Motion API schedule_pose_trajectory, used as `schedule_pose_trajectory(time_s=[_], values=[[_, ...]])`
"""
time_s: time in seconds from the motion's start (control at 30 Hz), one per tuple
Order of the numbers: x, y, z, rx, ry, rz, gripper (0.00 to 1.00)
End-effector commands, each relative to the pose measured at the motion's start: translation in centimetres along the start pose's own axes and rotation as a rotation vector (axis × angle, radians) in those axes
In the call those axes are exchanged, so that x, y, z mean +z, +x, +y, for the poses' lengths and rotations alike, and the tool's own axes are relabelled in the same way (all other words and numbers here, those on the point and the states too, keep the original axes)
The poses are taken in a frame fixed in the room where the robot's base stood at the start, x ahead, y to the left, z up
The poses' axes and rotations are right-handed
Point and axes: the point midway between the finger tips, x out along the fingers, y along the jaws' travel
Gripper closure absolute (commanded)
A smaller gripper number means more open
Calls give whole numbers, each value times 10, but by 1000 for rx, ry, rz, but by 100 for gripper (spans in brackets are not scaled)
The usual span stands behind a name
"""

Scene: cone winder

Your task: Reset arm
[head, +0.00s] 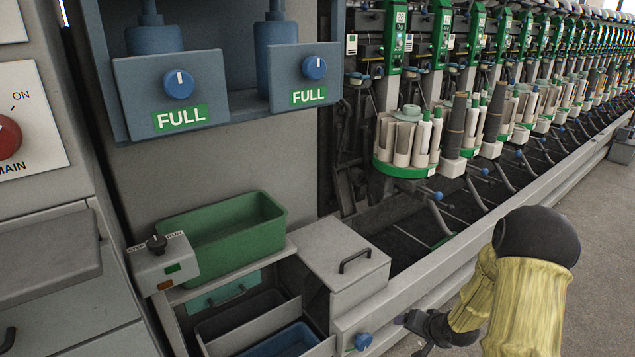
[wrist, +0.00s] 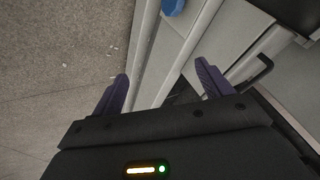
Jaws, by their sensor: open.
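My gripper (wrist: 163,88) is open and empty in the wrist view, with its two dark fingers spread apart. Between and beyond the fingers are pale rails of the machine's front and the floor. In the head view my gripper (head: 408,320) is small and dark at the lower right, in front of the machine's low front rail. My arm, in a yellow sleeve with a black joint, fills the lower right corner. The fingertips are hard to make out in the head view. A blue knob (head: 363,341) on the front panel is left of my gripper; a blue part also shows at the wrist view's top.
A green bin (head: 222,238) stands on a shelf beside a small switch box (head: 163,263). A grey lidded box (head: 338,262) with a black handle is to its right. The winder's green-based magazine (head: 405,170) and spindles run back along the right. Floor (head: 595,215) is clear at the right.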

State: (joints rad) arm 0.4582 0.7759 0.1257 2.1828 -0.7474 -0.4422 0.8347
Motion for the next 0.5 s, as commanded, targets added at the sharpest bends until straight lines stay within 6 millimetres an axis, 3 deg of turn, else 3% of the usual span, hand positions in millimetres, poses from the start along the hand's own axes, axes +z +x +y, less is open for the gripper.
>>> schedule_pose_trajectory(time_s=[0.03,0.27,0.5], values=[[-4,-19,-12,35,-45,-2,22],[4,-92,-44,193,-208,-58,22],[36,-171,-77,282,-335,-158,22]])
